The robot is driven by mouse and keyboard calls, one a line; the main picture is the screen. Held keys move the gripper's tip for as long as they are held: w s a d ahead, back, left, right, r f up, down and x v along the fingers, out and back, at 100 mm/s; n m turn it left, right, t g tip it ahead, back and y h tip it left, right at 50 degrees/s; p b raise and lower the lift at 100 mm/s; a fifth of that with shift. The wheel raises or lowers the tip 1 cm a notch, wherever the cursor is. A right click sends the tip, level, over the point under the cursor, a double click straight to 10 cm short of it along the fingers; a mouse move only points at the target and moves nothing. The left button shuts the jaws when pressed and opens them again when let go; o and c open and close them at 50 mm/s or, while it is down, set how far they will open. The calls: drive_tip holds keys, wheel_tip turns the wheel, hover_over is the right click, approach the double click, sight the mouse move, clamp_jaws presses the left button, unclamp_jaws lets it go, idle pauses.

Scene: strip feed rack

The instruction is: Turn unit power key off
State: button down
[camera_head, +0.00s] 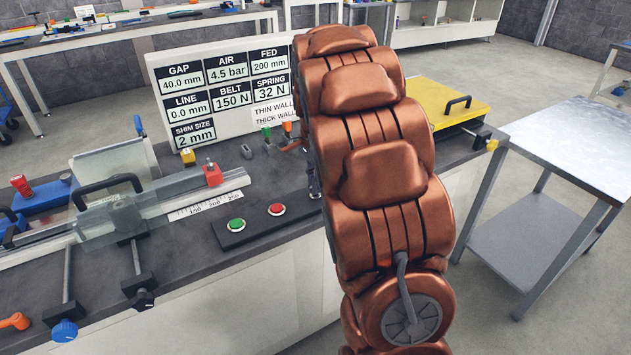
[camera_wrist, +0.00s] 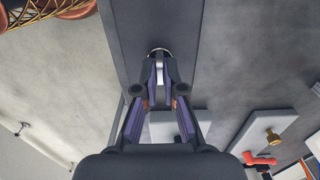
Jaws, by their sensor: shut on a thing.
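In the wrist view my gripper (camera_wrist: 159,82) has its two fingers brought together on a small pale grey piece, which I take to be the unit power key (camera_wrist: 159,68). A round light-rimmed fitting (camera_wrist: 158,51) shows just beyond the fingertips, on a dark grey surface (camera_wrist: 158,22). The fingers cover most of the key, so I cannot tell which way it is turned. In the head view my copper-coloured arm stands in front of that part of the bench and hides the key and most of the gripper.
A white sign board (camera_head: 245,118) stands behind. A clear guard (camera_head: 120,215) is left. A yellow plate (camera_head: 445,98) and metal table (camera_head: 575,140) are right.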

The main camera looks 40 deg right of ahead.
idle(0.4)
drive_tip(key=c, duration=1.3)
unclamp_jaws()
drive_tip(key=shift+r, duration=0.15)
wheel_tip(320, 180, up, 12)
drive_tip(key=shift+f, duration=0.15)
